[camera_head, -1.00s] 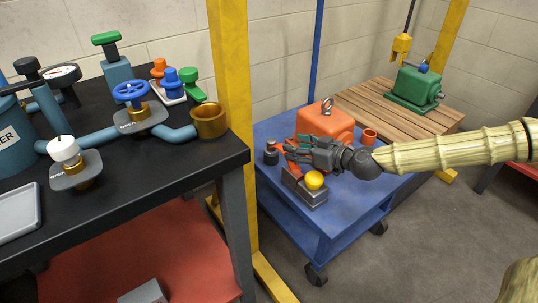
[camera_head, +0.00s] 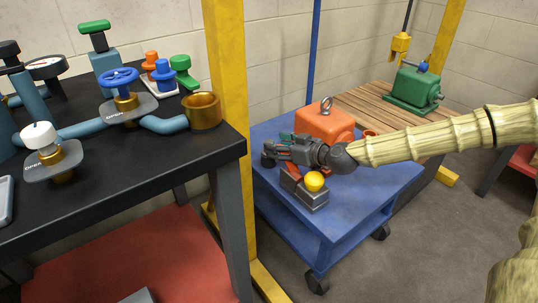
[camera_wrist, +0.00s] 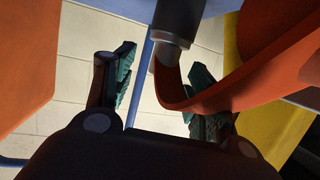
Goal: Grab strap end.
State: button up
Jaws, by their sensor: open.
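In the wrist view, an orange strap (camera_wrist: 247,88) curves down from the right, and its bent end turns up beside a grey cylinder (camera_wrist: 178,22). My gripper (camera_wrist: 164,65) is open, with one dark-green-padded finger on each side. The strap's bend lies between the fingers, nearer the right one; I cannot tell whether they touch. In the head view, my gripper (camera_head: 275,150) is over the blue cart, in front of the orange motor (camera_head: 322,122). A bit of the strap shows below my gripper, and the rest is hidden by it.
A metal block with a yellow knob (camera_head: 314,182) stands just in front of my gripper on the blue cart (camera_head: 345,215). A yellow post (camera_head: 229,100) and a black bench (camera_head: 185,155) with pipes are to the left.

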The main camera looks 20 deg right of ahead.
aim_at(269, 141)
jog(key=b+x, duration=0.2)
jog(key=x, duration=0.1)
jog(key=shift+a+f, duration=0.2)
jog(key=shift+f, duration=0.05)
jog(key=shift+w+a, duration=0.25)
jog(key=shift+w, duration=0.15)
jog(key=shift+r, duration=0.1)
grip_shut()
